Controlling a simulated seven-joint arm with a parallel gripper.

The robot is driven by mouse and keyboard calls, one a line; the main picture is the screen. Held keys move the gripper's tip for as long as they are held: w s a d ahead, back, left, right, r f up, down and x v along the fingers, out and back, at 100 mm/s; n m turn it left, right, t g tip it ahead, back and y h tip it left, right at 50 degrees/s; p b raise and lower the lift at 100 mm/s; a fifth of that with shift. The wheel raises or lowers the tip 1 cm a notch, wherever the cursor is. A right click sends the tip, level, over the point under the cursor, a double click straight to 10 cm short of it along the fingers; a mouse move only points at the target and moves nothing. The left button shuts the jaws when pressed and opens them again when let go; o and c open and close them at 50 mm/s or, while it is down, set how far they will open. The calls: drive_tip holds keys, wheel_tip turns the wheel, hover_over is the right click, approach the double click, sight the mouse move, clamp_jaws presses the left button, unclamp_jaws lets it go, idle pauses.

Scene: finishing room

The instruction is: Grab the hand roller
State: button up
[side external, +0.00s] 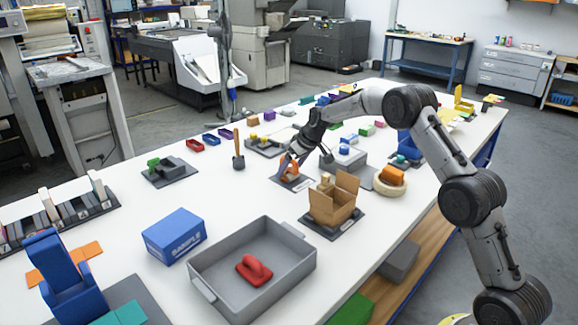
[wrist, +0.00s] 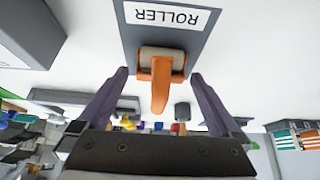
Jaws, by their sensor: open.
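The hand roller (wrist: 160,85) has an orange handle and frame with a tan roller, and lies on a grey mat (wrist: 199,50) with a white label reading "ROLLER". In the side view the roller (side external: 291,171) is partly hidden by my gripper (side external: 296,153), which is just above it. In the wrist view my gripper (wrist: 160,92) is open, with one dark finger on each side of the orange handle. Neither finger appears to touch the handle. The exact height gap cannot be told.
An open cardboard box (side external: 333,201) stands close in front of the roller. A grey tray (side external: 213,291) holds a red tool (side external: 254,270), beside a blue SAMPLE box (side external: 174,236). A brush-like tool (side external: 238,150) stands to the left. White table is bare between the tools.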

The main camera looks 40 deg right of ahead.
drive_tip(key=shift+w+f, duration=0.2)
drive_tip(key=shift+f, duration=0.05)
drive_tip(key=c, duration=1.5)
drive_tip(key=shift+r, duration=0.1)
